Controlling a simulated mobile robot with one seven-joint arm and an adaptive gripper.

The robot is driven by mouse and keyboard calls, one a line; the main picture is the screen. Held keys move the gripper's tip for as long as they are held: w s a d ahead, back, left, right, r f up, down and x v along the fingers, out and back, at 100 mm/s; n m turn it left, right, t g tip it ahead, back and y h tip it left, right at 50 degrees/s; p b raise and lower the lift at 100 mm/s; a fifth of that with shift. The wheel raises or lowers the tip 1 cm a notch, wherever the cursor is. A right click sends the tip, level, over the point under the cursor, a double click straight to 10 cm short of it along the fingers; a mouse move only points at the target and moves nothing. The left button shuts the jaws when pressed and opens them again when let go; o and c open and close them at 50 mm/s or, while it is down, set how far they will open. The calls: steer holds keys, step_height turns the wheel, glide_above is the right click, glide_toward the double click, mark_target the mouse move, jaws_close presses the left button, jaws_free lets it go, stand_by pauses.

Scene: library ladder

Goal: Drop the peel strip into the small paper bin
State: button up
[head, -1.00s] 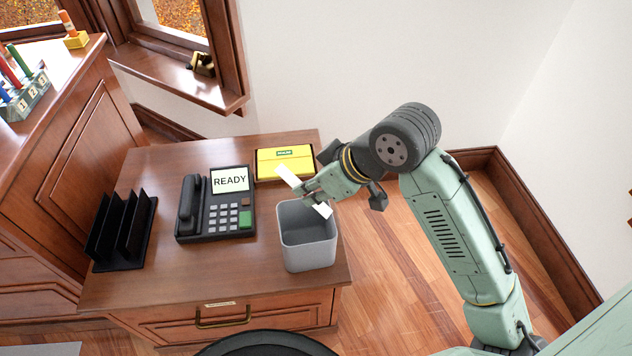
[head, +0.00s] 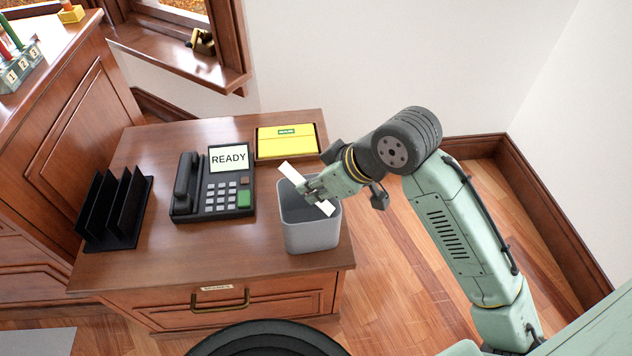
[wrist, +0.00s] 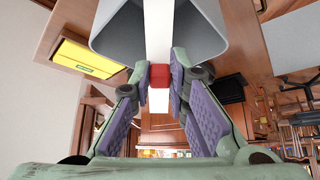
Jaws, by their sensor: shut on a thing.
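The white peel strip (head: 288,172) is held at a slant in my gripper (head: 306,188), and it sticks out on both sides of the fingers. In the wrist view the strip (wrist: 158,35) runs straight between the fingertips (wrist: 159,77), where a small red piece also shows. The small grey paper bin (head: 312,236) stands upright at the desk's right front. My gripper is over the bin's opening, and the strip's lower end overlaps the opening in the head view. The bin's grey wall (wrist: 215,35) shows close beyond the fingers. The bin's floor is hidden.
A desk phone (head: 213,197) reading READY stands left of the bin. A yellow box (head: 287,141) lies behind it. A black file rack (head: 115,210) is at the desk's left. The desk (head: 170,255) is clear in front. A labelled drawer (head: 225,300) is below.

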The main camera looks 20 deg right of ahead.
steer(key=shift+f, duration=0.2)
steer(key=o, duration=0.8)
step_height(320, 180, up, 7)
steer(key=p, duration=0.5)
stand_by(0.3)
stand_by(0.9)
